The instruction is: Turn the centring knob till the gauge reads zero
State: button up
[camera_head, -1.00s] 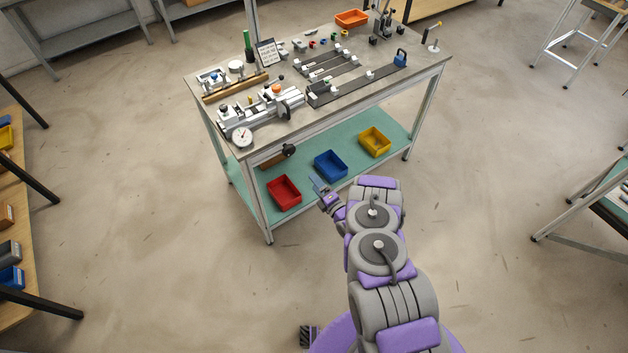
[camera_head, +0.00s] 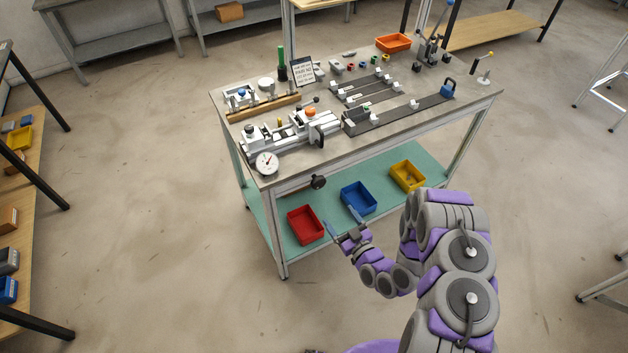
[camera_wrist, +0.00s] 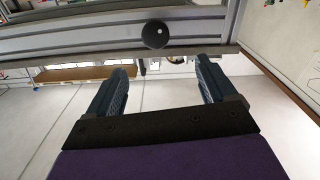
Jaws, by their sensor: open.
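A round black knob (camera_head: 318,182), which I take for the centring knob, sticks out below the front edge of the workbench top. In the wrist view the knob (camera_wrist: 156,35) is ahead of the fingertips, a little above the gap between them. The gauge (camera_head: 266,163) is a white round dial at the bench's front left corner; its reading is too small to tell. My gripper (camera_head: 342,222) is open and empty, in front of the bench and lower than the knob. Its two fingers (camera_wrist: 161,68) are apart and touch nothing.
The bench top (camera_head: 330,155) carries a grey clamping fixture (camera_head: 290,132) and dark rails. A red bin (camera_head: 305,225), a blue bin (camera_head: 358,198) and a yellow bin (camera_head: 407,176) stand on the green lower shelf behind my gripper. The floor before the bench is clear.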

jog(key=d+m, duration=0.1)
jog(key=d, duration=0.1)
jog(key=b, duration=0.3)
send_near(319, 186)
jog(key=b+x, duration=0.2)
jog(key=x, duration=0.9)
jog(key=shift+d, duration=0.15)
jog(key=shift+w, duration=0.25)
